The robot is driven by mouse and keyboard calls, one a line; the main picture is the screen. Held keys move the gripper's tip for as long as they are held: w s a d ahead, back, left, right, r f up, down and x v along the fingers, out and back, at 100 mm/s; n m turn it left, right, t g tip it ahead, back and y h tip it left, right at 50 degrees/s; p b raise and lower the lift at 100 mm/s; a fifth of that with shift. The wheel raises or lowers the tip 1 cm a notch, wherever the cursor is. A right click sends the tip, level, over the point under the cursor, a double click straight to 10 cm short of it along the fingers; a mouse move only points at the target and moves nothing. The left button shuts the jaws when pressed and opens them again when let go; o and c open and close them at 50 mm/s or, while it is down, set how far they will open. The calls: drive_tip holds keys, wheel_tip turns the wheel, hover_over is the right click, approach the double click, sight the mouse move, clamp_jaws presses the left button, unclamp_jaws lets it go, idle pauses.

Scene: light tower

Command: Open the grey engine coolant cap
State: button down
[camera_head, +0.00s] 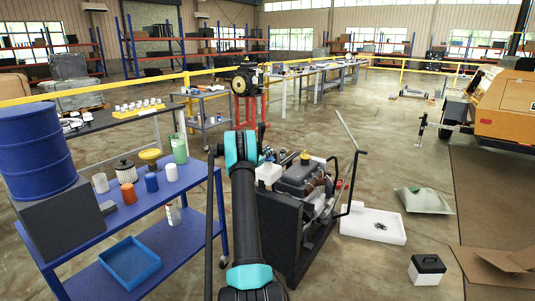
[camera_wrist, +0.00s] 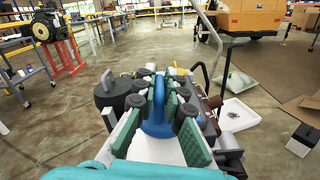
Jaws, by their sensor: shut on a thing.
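In the wrist view, my gripper (camera_wrist: 160,103) is shut on a blue rounded part (camera_wrist: 158,128), with its green pads on either side of it. The blue part sits above a white surface, which looks like the top of the white tank (camera_head: 268,173) on the engine unit (camera_head: 305,180) in the head view. I cannot see a clearly grey coolant cap between the fingers. A dark grey round part (camera_wrist: 113,92) with a small knob stands left of my gripper. In the head view my arm hides much of the gripper and the part it holds.
A blue cart (camera_head: 125,215) with jars and filters stands left of my arm. A white tray (camera_head: 372,224) and a black-and-white box (camera_head: 427,269) lie on the floor at right. A crank handle (camera_head: 358,152) sticks out at the unit's right.

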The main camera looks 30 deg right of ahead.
drive_tip(key=m, duration=0.1)
drive_tip(key=s+r+m, duration=0.1)
drive_tip(key=m, duration=0.1)
drive_tip(key=s+m, duration=0.1)
drive_tip(key=m, duration=0.1)
drive_tip(key=shift+s+d+r, duration=0.1)
drive_tip(key=shift+d+r, duration=0.15)
drive_tip(key=shift+d, duration=0.15)
drive_tip(key=s+d+f+m, duration=0.3)
drive_tip(key=s+m, duration=0.4)
drive_tip(key=m, duration=0.8)
drive_tip(key=shift+s+m, duration=0.15)
drive_tip(key=shift+m, duration=0.15)
drive_tip(key=shift+f, duration=0.1)
drive_tip(key=c, duration=1.6)
unclamp_jaws()
drive_tip(key=shift+s, duration=0.1)
drive_tip(key=v, duration=1.2)
